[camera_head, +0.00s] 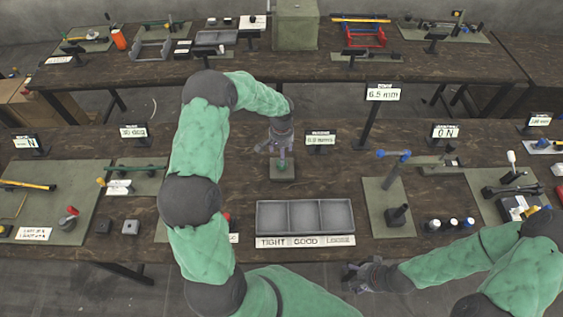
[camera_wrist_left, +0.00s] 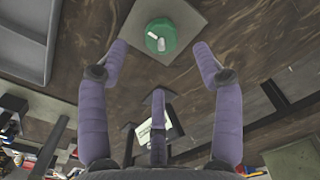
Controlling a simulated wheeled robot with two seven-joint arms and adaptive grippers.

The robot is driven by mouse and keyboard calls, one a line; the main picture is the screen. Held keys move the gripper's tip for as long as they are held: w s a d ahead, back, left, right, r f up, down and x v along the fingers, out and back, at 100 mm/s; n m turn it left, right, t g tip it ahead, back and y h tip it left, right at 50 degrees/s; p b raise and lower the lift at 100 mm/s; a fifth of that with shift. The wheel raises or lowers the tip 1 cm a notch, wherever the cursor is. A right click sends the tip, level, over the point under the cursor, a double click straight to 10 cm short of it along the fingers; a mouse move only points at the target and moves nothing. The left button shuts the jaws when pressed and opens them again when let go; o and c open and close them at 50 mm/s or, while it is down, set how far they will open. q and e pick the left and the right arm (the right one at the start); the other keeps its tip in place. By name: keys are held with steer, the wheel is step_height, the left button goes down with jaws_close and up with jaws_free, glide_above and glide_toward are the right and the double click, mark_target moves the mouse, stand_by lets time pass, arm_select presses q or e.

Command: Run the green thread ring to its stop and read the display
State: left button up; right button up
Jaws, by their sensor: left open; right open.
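The green thread ring (camera_head: 281,166) sits on a small olive-grey pad (camera_head: 282,178) in the middle of the near bench. In the left wrist view the ring (camera_wrist_left: 160,34) is round, with a pale post and bar on top. My left gripper (camera_head: 279,151) is open just above it; its purple fingertips (camera_wrist_left: 161,50) are spread either side, apart from the ring. A small display (camera_head: 320,139) stands behind to the right; its digits are too small to read surely. My right gripper (camera_head: 362,277) is open and empty off the bench's front edge.
A grey three-compartment tray (camera_head: 305,202), labelled TIGHT, GOOD, LOOSE, lies in front of the pad. A tall sign (camera_head: 383,93) reads about 6.5 mm. A blue-handled fixture (camera_head: 393,156) stands to the right. Bare bench lies around the pad.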

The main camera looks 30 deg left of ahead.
arm_select(q)
step_height(320, 180, down, 7)
steer(key=shift+w+f, duration=0.1)
steer(key=shift+f, duration=0.1)
stand_by(0.3)
steer(key=c, duration=1.1)
